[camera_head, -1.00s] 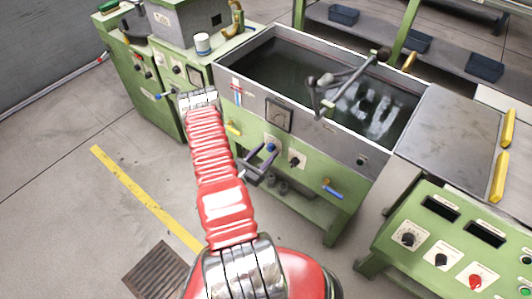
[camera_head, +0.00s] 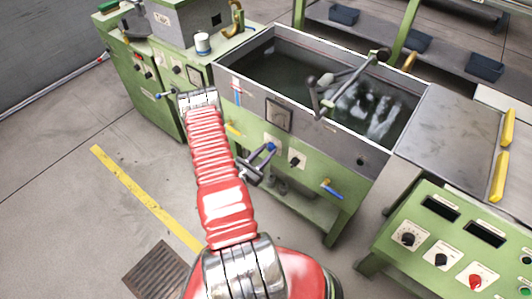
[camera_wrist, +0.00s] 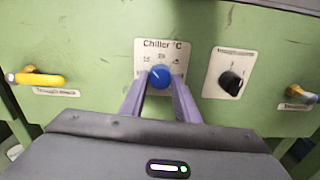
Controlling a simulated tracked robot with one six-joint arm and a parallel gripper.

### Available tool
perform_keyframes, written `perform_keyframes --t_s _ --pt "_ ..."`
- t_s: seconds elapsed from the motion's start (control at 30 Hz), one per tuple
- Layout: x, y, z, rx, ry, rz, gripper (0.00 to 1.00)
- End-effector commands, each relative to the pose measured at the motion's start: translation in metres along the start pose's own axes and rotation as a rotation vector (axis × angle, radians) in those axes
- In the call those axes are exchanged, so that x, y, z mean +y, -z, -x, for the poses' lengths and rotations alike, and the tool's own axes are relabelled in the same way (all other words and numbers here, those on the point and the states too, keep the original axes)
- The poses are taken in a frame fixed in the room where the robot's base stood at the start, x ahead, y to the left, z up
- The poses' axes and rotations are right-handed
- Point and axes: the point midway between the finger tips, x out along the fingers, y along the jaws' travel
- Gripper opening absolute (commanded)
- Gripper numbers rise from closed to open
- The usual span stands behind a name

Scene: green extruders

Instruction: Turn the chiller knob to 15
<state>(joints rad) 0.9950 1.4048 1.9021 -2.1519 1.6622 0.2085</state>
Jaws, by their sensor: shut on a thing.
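The blue chiller knob (camera_wrist: 160,76) sits on a white plate (camera_wrist: 176,47) marked "Chiller °C" in the wrist view. A pale pointer line on it points toward the upper left, near the left-hand mark. My gripper (camera_wrist: 160,87) has one purple-grey finger on each side of the knob and is shut on it. In the head view, my gripper (camera_head: 264,154) reaches the knob (camera_head: 271,147) on the front of the green tank unit (camera_head: 312,197). The sides of the knob are partly hidden by the fingers.
A black knob (camera_wrist: 230,83) on its own plate is just right of the chiller plate. A yellow valve handle (camera_wrist: 40,80) is at left. A blue handle (camera_head: 332,188) sticks out right of my gripper. The water-filled tank (camera_head: 235,96) is above.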

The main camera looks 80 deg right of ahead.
Motion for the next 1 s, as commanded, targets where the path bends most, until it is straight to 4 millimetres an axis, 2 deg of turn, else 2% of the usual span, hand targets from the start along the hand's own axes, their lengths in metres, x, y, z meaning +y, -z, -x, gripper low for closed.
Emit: perform_keyframes --t_s 0.2,0.53,0.57,0.8,1.0 --pt "0.0005 0.0001 0.0001 0.000 -0.001 -0.099 0.06" --pt "0.0003 0.0002 0.0000 0.001 0.000 -0.115 0.06" --pt "0.0003 0.0002 0.0000 0.001 0.000 -0.115 0.30" --pt "0.0002 0.0001 0.0000 0.000 0.000 -0.114 0.47" --pt "0.0002 0.0001 0.0000 0.000 0.000 -0.114 0.47"
